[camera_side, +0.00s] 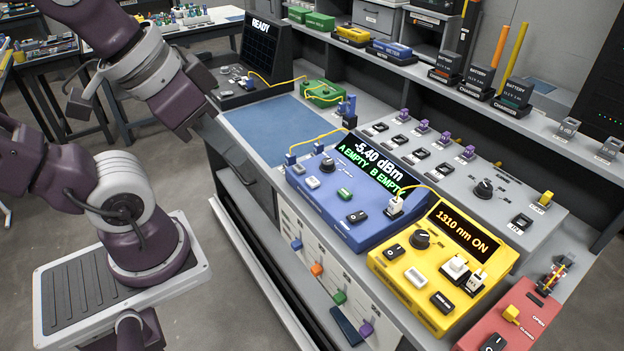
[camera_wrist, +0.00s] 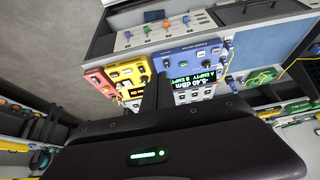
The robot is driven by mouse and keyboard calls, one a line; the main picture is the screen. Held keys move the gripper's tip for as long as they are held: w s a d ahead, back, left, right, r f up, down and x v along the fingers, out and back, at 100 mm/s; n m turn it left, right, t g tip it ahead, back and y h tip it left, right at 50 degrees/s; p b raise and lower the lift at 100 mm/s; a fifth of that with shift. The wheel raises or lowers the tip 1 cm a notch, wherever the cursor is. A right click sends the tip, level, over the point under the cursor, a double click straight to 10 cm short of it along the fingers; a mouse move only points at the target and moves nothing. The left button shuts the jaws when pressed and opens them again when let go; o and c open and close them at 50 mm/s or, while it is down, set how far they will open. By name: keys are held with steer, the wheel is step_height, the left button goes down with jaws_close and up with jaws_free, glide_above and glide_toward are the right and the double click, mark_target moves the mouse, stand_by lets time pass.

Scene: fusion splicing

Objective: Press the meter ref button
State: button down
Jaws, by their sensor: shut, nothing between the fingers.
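The blue meter (camera_side: 335,215) stands on the bench in the side view, its screen reading -5.40 dBm, A EMPTY, B EMPTY. Its face bears a knob, a white button (camera_side: 312,182), a green button (camera_side: 345,194) and a black rocker switch (camera_side: 357,216). Their labels are too small to read, so I cannot tell which is ref. The meter also shows upside down in the wrist view (camera_wrist: 191,56). My gripper (camera_side: 186,134) is shut and empty, high to the left of the meter and apart from it. Its dark fingers (camera_wrist: 157,88) cover part of the wrist view.
A yellow light source (camera_side: 385,262) reading 1310 nm ON stands right of the meter, with a red box (camera_side: 525,318) beyond. A grey panel (camera_side: 440,150) with switches lies behind. A blue mat (camera_side: 265,130) lies left of the meter. Yellow fibers run to the meter.

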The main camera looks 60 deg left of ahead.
steer(key=w+a+f+n+y, duration=0.1)
steer(key=w+a+n+y, duration=0.25)
steer(key=w+a, duration=0.7)
steer(key=n+t+h, duration=0.2)
steer(key=t+h, duration=0.1)
steer(key=h, duration=0.4)
glide_above(309, 181)
step_height(309, 181, down, 16)
steer(key=shift+y, duration=0.25)
steer(key=shift+f, duration=4.35)
steer(key=shift+f, duration=0.15)
steer(key=shift+f, duration=0.25)
